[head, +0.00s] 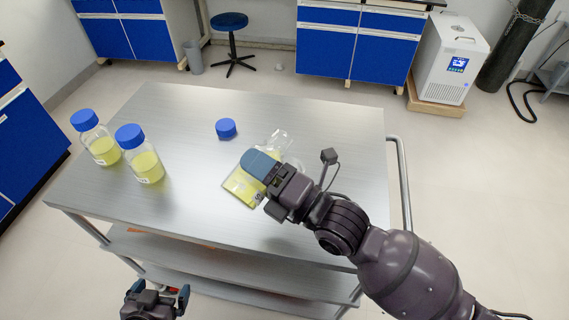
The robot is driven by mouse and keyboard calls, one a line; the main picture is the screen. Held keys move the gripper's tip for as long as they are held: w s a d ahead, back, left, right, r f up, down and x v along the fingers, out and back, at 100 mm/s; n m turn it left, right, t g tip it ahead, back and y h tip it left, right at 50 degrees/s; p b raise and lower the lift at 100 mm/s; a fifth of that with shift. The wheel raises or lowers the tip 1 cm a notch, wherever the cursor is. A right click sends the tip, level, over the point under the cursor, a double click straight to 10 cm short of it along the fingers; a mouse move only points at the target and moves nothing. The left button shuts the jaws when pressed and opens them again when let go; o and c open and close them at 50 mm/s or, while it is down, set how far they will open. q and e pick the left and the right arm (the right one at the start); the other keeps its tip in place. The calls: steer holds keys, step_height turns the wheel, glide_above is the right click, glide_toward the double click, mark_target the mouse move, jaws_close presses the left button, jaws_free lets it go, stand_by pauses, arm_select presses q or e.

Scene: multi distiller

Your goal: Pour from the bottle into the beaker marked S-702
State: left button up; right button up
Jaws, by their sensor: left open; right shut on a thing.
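My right gripper (262,164) is shut on an uncapped bottle (241,189) with yellow liquid and a label at its lower end. The bottle is tilted above or on the cart top, its clear neck end pointing up and right. Clear glass shows at and beside the neck, but I cannot tell whether part of it is a beaker. No S-702 marking is readable. A blue cap (226,128) lies on the cart top, left of the bottle neck. My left gripper (160,288) is open and empty, low at the front left, below the cart's top.
Two blue-capped bottles of yellow liquid, one farther left (96,138) and one nearer (140,154), stand on the left of the metal cart (190,205). The cart's middle front is clear. A handrail (402,175) runs along its right side. A stool (231,25) stands behind.

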steer(key=shift+s+f+m, duration=0.1)
steer(key=shift+f+m, duration=0.45)
steer(key=shift+m, duration=0.15)
stand_by(1.0)
arm_select(q)
steer(key=shift+s+r+p, duration=0.1)
steer(key=shift+r+p, duration=0.2)
steer(key=shift+p, duration=0.15)
arm_select(e)
steer(key=shift+f+m+t+h, duration=0.15)
steer(key=shift+m+t+h, duration=0.2)
steer(key=shift+m, duration=0.75)
stand_by(1.7)
arm_select(q)
steer(key=shift+f, duration=0.1)
